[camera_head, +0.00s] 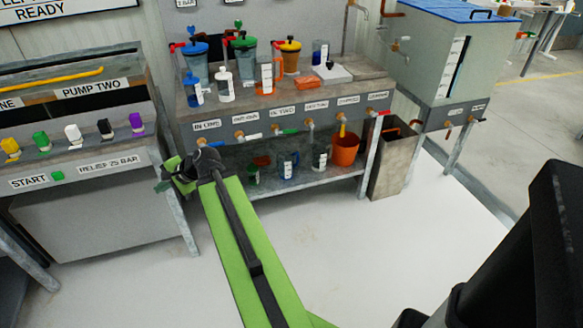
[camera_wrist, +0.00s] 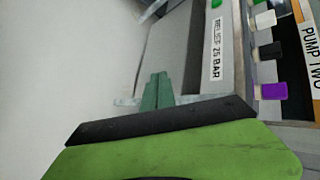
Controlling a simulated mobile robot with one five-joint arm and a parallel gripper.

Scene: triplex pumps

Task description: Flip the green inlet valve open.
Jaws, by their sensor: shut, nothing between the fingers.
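A valve with a green lever (camera_head: 289,131) sits on the front of the pump bench, below a label that seems to read "IN TWO". The lever points sideways to the right. My gripper (camera_head: 172,178) is to the left of it and lower, near the bench's left end, apart from the valve. In the wrist view my gripper's green fingers (camera_wrist: 157,91) are closed together with nothing between them. The green lever is not in the wrist view.
The pump two console (camera_head: 98,160) stands at left, close to my gripper. Cups and an orange bucket (camera_head: 345,148) stand on the lower shelf. The floor in front is clear.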

